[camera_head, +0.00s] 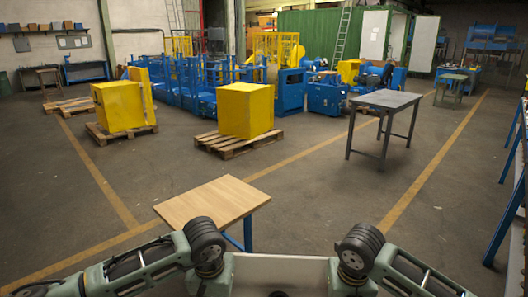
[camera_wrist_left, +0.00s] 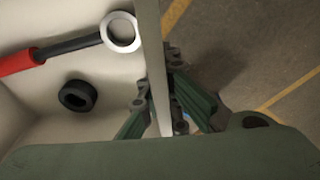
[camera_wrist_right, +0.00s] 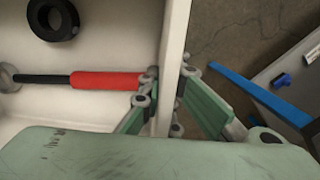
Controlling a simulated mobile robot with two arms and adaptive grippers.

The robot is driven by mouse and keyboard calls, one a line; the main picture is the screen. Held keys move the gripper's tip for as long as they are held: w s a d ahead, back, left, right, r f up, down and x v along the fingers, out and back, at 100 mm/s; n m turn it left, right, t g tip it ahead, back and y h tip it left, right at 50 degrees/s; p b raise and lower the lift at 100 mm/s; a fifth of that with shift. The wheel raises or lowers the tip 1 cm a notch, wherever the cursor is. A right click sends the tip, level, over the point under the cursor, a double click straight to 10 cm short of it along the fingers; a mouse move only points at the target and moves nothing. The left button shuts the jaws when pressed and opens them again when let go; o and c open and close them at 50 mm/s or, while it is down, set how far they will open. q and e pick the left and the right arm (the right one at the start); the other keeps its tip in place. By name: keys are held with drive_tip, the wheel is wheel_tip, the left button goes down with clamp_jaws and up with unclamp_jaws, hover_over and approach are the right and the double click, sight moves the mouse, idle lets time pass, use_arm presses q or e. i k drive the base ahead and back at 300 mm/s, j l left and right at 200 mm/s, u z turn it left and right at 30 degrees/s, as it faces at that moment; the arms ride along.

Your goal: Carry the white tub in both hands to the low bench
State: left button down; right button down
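The white tub (camera_head: 275,268) is at the bottom of the head view, close to my body, between my two grippers. My left gripper (camera_wrist_left: 160,92) is shut on one side wall of the tub (camera_wrist_left: 152,50), one finger inside and one outside. My right gripper (camera_wrist_right: 167,88) is shut the same way on the opposite wall (camera_wrist_right: 176,35). Inside the tub lie a red-handled tool with a ring end (camera_wrist_left: 70,45) and a black ring (camera_wrist_left: 78,96). The low bench (camera_head: 212,200), with a wooden top and blue legs, stands just beyond the tub, slightly left.
A grey table (camera_head: 385,99) stands farther back on the right. Yellow boxes (camera_head: 246,108) on wooden pallets (camera_head: 233,146) stand behind the bench. A blue-legged workbench (camera_head: 508,210) lines the right edge. The floor between bench and grey table is clear.

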sight(213, 202)
drive_tip(key=i, duration=3.65)
drive_tip(key=i+u, duration=0.1)
drive_tip(key=u, duration=0.3)
drive_tip(key=i+u, duration=0.15)
drive_tip(key=u, duration=1.1)
